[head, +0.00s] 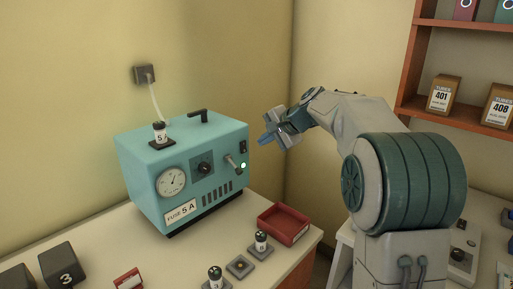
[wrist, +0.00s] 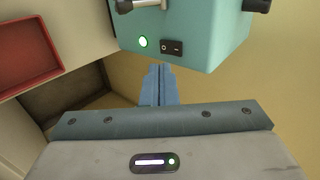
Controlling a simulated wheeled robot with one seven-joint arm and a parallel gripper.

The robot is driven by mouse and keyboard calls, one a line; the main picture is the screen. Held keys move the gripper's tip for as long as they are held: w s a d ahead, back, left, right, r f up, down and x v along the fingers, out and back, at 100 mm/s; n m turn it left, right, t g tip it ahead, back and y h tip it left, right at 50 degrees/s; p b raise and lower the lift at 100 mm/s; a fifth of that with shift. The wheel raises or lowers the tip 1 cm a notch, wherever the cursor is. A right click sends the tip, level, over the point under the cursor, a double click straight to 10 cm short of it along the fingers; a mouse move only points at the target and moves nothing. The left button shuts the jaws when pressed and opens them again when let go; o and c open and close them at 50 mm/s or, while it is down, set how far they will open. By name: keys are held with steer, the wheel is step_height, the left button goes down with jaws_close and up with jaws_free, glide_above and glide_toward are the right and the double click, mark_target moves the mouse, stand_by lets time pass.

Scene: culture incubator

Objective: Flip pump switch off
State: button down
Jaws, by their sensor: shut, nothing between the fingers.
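The teal pump box (head: 150,158) stands on the bench, with a gauge, a black knob, a metal lever (head: 231,161) and a label reading FUSE 5 A on its front. A small black rocker switch (head: 242,146) sits near the front's right edge, above a lit green lamp (head: 243,165). In the wrist view the switch (wrist: 172,47) lies beside the glowing green lamp (wrist: 142,42). My gripper (head: 266,138) is shut and empty, its blue fingers just right of the box. In the wrist view the fingertips (wrist: 157,68) are close below the switch, apparently apart from it.
A red tray (head: 284,224) stands at the bench's right edge, near small fuses on square bases (head: 261,242). A fuse marked 5 (head: 159,132) and a black handle (head: 198,115) are on the box top. A cord runs to a wall socket (head: 145,73).

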steer(key=v, duration=0.5)
steer(key=shift+d+r, duration=0.2)
steer(key=shift+d, duration=0.3)
steer(key=shift+w+p, duration=0.1)
steer(key=shift+p, duration=0.55)
steer(key=shift+f+g+h+p, duration=0.3)
steer(key=shift+f+h+p, duration=0.15)
steer(key=shift+p, duration=0.8)
steer(key=shift+f, duration=0.15)
